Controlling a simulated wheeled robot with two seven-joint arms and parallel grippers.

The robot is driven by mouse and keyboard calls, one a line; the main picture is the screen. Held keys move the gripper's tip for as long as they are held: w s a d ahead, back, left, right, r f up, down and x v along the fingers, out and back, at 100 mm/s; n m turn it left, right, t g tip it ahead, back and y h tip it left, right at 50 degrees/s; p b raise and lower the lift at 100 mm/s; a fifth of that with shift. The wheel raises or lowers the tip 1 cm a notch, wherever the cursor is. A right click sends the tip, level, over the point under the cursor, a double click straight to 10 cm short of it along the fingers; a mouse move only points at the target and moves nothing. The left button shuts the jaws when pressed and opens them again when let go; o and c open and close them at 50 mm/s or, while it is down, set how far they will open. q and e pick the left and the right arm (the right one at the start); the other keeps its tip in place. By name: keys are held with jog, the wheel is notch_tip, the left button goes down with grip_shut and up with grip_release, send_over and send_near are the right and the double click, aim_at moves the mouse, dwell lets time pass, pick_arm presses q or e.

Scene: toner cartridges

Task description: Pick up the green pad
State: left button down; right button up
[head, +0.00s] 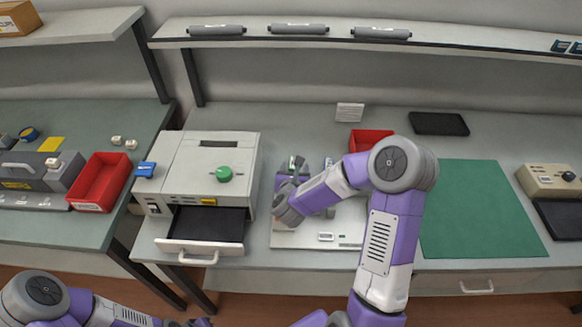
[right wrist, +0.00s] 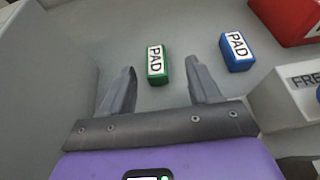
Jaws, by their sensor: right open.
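The green pad (right wrist: 157,66) is a small green block with a white "PAD" label, lying on a grey surface in the right wrist view. My right gripper (right wrist: 161,77) is open, with one finger to each side of the pad in the picture. Grey gaps show between the pad and both fingers, and nothing is held. In the head view my right gripper (head: 294,166) is small and points away over the table, right of the printer-like machine; the pad is hard to make out there. Only part of my left arm shows at the bottom left; its jaws are not visible.
A blue pad (right wrist: 237,51) lies right of the green one. A white block lettered "FRE" (right wrist: 285,97) and a red bin (right wrist: 288,18) are farther right. In the head view, the machine (head: 208,150) has an open drawer (head: 190,247); a green mat (head: 475,210) lies right.

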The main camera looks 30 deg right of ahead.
aim_at(294, 157)
jog(key=x, duration=0.5)
jog(key=b+x, duration=0.1)
jog(key=x, duration=0.1)
jog(key=shift+w+a, duration=0.15)
jog(key=shift+w, duration=0.3)
jog(key=shift+c, duration=0.3)
jog(key=c, duration=1)
